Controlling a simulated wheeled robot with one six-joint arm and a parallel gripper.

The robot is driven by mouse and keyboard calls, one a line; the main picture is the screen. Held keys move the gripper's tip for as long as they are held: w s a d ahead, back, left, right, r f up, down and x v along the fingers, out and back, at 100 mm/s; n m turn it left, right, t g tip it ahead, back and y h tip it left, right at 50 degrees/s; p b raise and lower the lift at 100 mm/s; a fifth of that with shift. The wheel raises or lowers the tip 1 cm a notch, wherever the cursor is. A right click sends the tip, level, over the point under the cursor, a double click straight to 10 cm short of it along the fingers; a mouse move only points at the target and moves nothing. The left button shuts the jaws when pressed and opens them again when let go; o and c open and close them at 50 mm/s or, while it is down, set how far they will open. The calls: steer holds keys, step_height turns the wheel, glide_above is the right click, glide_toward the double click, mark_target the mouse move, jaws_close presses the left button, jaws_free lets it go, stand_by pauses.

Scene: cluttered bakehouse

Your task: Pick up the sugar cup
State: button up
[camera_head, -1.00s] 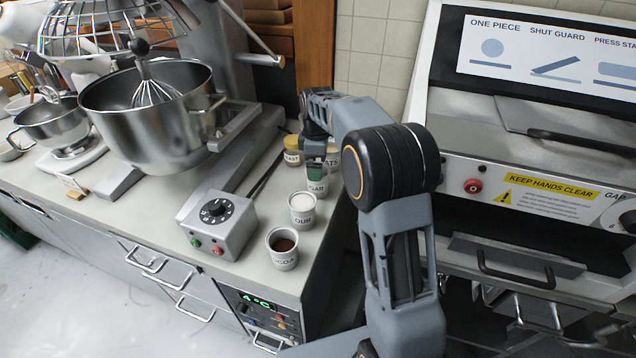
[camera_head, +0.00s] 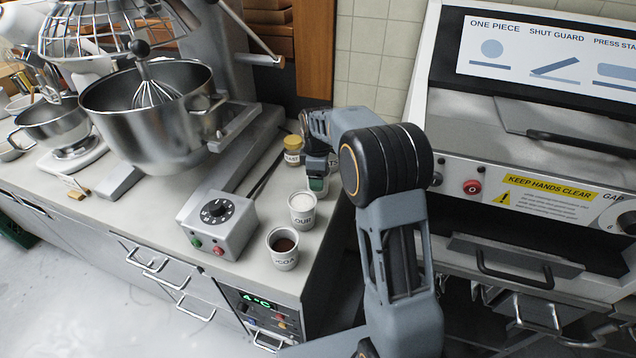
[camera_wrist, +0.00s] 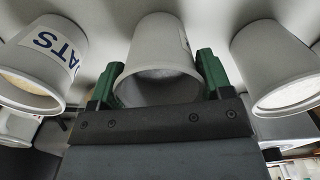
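The sugar cup is a pale grey tapered cup. In the wrist view the sugar cup (camera_wrist: 155,45) stands between the two green fingers of my gripper (camera_wrist: 160,80), its rim towards the camera. The fingers stand apart on either side of the cup, very close to its wall; firm contact on both sides does not show. In the head view my gripper (camera_head: 317,180) is down at the cup's place on the counter, behind the flour cup, and hides most of the sugar cup and its label.
The oats cup (camera_wrist: 38,55) is close on one side in the wrist view, another pale cup (camera_wrist: 275,60) on the other. On the counter stand the flour cup (camera_head: 303,212), cocoa cup (camera_head: 283,250), yeast jar (camera_head: 292,152) and mixer control box (camera_head: 220,222).

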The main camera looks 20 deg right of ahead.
steer(key=c, duration=0.5)
steer(key=shift+o, duration=0.2)
steer(key=shift+r, duration=0.15)
